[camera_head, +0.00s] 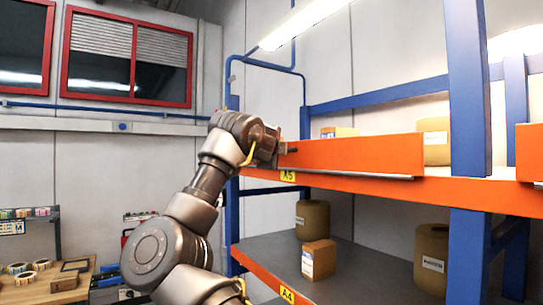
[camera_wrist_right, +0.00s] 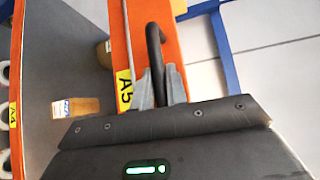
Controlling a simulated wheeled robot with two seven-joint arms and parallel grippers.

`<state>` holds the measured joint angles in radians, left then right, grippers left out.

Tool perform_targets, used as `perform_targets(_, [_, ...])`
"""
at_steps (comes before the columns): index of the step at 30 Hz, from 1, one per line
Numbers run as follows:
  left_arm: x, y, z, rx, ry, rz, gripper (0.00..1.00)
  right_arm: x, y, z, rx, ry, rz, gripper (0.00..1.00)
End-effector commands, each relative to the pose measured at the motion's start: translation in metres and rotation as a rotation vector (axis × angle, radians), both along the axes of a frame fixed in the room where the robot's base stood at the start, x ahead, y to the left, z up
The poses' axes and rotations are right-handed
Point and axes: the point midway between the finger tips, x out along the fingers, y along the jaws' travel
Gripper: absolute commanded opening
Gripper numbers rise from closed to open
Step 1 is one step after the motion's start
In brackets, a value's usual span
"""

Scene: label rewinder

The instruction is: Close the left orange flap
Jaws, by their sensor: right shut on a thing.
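The left orange flap (camera_head: 352,153) is a long orange panel along the front of the upper shelf, at the A5 label. It stands roughly upright, and a thin grey strip runs along its lower edge. My right gripper (camera_head: 284,149) is at the flap's left end. In the right wrist view, my gripper's fingers (camera_wrist_right: 161,92) are shut on a dark bent handle (camera_wrist_right: 154,45) in front of the orange surface (camera_wrist_right: 176,50). The handle's attachment is partly hidden by the fingers. My left gripper is in neither view.
Blue rack posts (camera_head: 468,110) frame the shelves. Another orange panel (camera_head: 529,155) is at the far right. A wooden table (camera_head: 45,289) with rolls is at the lower left.

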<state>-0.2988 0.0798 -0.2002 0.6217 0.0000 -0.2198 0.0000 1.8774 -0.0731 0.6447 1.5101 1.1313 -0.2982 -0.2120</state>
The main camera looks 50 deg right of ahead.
Motion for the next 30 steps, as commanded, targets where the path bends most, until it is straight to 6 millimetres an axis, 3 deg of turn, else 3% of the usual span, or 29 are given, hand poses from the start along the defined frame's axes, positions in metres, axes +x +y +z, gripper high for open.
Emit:
perform_targets(23, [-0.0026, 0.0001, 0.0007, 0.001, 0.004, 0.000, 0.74, -0.0015, -0.0048, 0.0044, 0.087, -0.033, -0.001, 0.00])
perform_targets(24, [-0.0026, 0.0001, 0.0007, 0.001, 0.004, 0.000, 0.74, -0.0015, -0.0048, 0.0044, 0.087, -0.033, -0.001, 0.20])
perform_targets(28, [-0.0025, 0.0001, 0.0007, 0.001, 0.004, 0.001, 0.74, -0.0010, -0.0045, 0.0042, 0.086, -0.032, 0.000, 0.36])
perform_targets(30, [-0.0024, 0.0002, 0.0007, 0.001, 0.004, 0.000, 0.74, -0.0007, -0.0043, 0.0039, 0.087, -0.032, 0.001, 0.36])
